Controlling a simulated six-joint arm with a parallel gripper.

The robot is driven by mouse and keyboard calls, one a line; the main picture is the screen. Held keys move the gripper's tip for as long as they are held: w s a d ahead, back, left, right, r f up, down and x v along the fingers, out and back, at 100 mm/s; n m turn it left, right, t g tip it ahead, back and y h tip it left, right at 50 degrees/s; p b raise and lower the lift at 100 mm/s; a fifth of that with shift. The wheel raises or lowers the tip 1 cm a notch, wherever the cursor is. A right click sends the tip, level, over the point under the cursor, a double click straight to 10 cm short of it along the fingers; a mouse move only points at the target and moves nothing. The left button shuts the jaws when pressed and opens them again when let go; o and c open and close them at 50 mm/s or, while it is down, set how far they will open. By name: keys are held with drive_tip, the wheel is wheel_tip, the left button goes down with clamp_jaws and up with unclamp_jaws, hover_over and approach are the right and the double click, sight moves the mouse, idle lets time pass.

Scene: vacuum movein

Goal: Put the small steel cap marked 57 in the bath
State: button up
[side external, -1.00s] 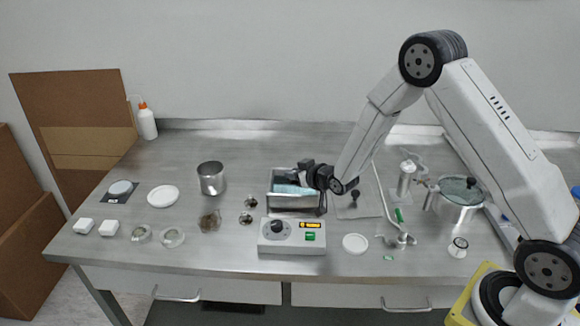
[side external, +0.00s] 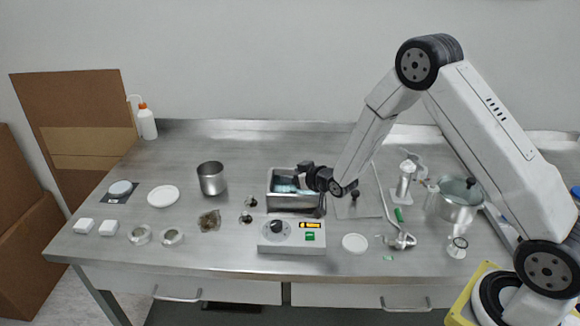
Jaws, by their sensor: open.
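The bath (side external: 271,190) is an open steel tank behind a white control box with a dial and a lit orange display. My gripper (side external: 301,178) is over the bath's right side, its dark fingers pointing left and covering part of the opening. It is open, and I see nothing held between the fingers. Pale blue shows inside the tank, partly hidden. Two small steel pieces, one behind (side external: 251,201) and one in front (side external: 246,217), lie on the bench left of the bath, apart from my gripper. They may be caps; no 57 is readable on either.
The control box (side external: 292,236) stands at the bath's front. A steel beaker (side external: 211,178) stands to its left. A metal stand (side external: 400,239), a white disc (side external: 354,243) and a steel pot (side external: 460,203) are to the right.

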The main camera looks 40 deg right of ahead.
drive_tip(key=shift+s+f, duration=0.15)
drive_tip(key=shift+f, duration=0.2)
drive_tip(key=shift+r, duration=0.45)
drive_tip(key=shift+s+r, duration=0.15)
drive_tip(key=shift+r, duration=0.05)
drive_tip(key=v, duration=1.1)
drive_tip(key=shift+s+r, duration=0.2)
drive_tip(key=shift+r, duration=0.15)
drive_tip(key=shift+a, duration=0.1)
drive_tip(key=s+a+g, duration=0.2)
drive_tip(key=s+g, duration=0.3)
drive_tip(key=s, duration=0.3)
drive_tip(key=s+a+r+g, duration=0.1)
drive_tip(key=s+a+g, duration=0.1)
drive_tip(key=s+g, duration=0.4)
drive_tip(key=s, duration=0.3)
drive_tip(key=shift+r, duration=0.2)
